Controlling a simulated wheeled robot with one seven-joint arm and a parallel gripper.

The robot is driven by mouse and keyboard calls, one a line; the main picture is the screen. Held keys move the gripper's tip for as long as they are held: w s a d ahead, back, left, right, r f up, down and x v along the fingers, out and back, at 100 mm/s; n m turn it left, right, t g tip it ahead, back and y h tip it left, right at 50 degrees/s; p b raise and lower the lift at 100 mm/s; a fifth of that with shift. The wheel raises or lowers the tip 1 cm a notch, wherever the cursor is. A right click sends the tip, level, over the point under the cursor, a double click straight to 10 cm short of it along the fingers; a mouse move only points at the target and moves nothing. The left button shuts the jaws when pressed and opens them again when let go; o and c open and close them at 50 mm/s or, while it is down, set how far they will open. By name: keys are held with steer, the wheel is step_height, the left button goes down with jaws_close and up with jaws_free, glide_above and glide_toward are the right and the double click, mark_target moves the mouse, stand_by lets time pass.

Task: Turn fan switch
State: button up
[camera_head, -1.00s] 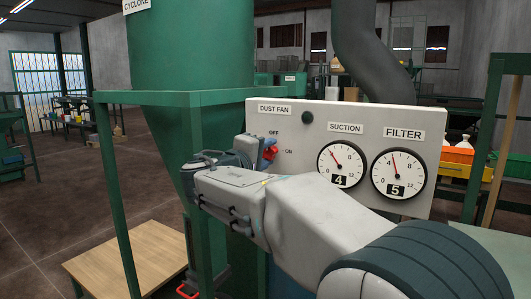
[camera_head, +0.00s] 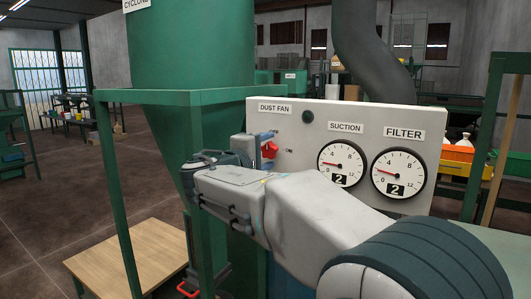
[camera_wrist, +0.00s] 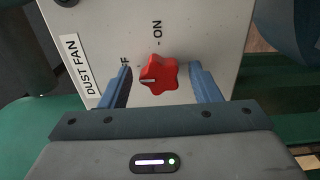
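The red fan switch knob (camera_head: 270,150) is on the white panel under the DUST FAN label (camera_head: 275,109). In the wrist view, the knob (camera_wrist: 159,74) has a white mark pointing left, towards the partly hidden OFF lettering (camera_wrist: 125,62). The ON lettering (camera_wrist: 158,29) is above the knob there. My gripper (camera_wrist: 163,82) is open, with one blue finger on each side of the knob and a visible gap on both sides.
The suction gauge (camera_head: 342,164) and the filter gauge (camera_head: 399,173) both read 2. The green cyclone (camera_head: 190,45) and its frame (camera_head: 115,185) stand left of the panel. A wooden platform (camera_head: 125,260) is at lower left.

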steer(key=v, duration=1.3)
steer(key=shift+s+a, duration=0.25)
steer(key=shift+s, duration=0.05)
steer(key=shift+d, duration=0.1)
steer(key=s+d+f+m+g+p, duration=0.2)
steer(key=d+f+g+p, duration=0.25)
steer(key=d, duration=0.65)
steer(key=s+d+f+m+g+y+p, duration=0.4)
steer(key=s+d+f+g+p, duration=0.25)
steer(key=s+d, duration=0.25)
steer(key=s+f+m+g+y+p, duration=0.1)
steer(key=s+f+m+y+p, duration=0.2)
steer(key=s+m+y+p, duration=0.2)
steer(key=shift+s+m+y, duration=0.4)
steer(key=shift+s, duration=1.35)
steer(key=shift+a, duration=0.15)
